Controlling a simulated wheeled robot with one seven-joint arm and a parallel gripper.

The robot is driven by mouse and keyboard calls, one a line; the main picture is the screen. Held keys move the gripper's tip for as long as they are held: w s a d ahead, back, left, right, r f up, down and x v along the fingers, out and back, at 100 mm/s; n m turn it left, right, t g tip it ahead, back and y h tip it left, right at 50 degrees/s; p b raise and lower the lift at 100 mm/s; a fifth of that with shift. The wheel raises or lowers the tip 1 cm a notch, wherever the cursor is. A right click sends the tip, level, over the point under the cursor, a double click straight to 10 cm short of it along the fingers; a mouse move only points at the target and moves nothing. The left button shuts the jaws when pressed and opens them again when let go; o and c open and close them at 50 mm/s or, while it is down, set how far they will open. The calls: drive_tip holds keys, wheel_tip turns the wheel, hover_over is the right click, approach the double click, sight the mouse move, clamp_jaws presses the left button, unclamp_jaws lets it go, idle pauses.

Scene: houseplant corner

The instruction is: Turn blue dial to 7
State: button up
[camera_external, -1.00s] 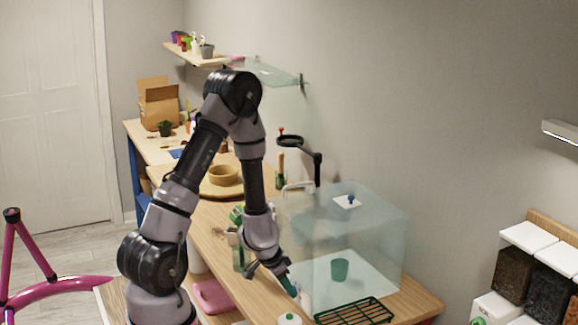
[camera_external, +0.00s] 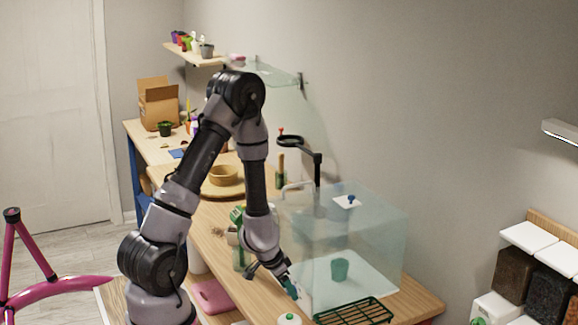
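A small blue knob (camera_external: 351,200) stands on a white square at the top of a clear box (camera_external: 385,235). It may be the blue dial; no numbers or pointer can be read at this size. My gripper (camera_external: 287,285) points down at the box's near left side, below and left of the knob and apart from it. A teal piece shows at its tip; I cannot tell whether it is a fingertip or something held. The finger opening is too small to make out.
A green wire rack (camera_external: 354,311) lies in front of the clear box, and a teal cup (camera_external: 340,269) shows through its wall. A white, green-topped container (camera_external: 289,319) stands below my gripper. A black arm with a ring (camera_external: 290,141) rises behind the box.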

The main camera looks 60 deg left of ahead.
wheel_tip(320, 180, up, 10)
drive_tip(key=s, duration=0.1)
drive_tip(key=shift+d+f, duration=0.15)
drive_tip(key=shift+s, duration=0.1)
idle(0.4)
drive_tip(key=s+d+r+m+t, duration=0.1)
drive_tip(key=d+r, duration=0.2)
drive_tip(key=r, duration=0.6)
drive_tip(key=s+d+r+m, duration=0.2)
drive_tip(key=d+r, duration=0.1)
drive_tip(key=r, duration=0.6)
drive_tip(key=s+d+r+m+t, duration=0.1)
drive_tip(key=s+d+r, duration=0.1)
drive_tip(key=s+r, duration=0.9)
drive_tip(key=shift+s+d+r+y, duration=0.2)
drive_tip(key=shift+d+r+y, duration=0.2)
drive_tip(key=shift+r, duration=0.25)
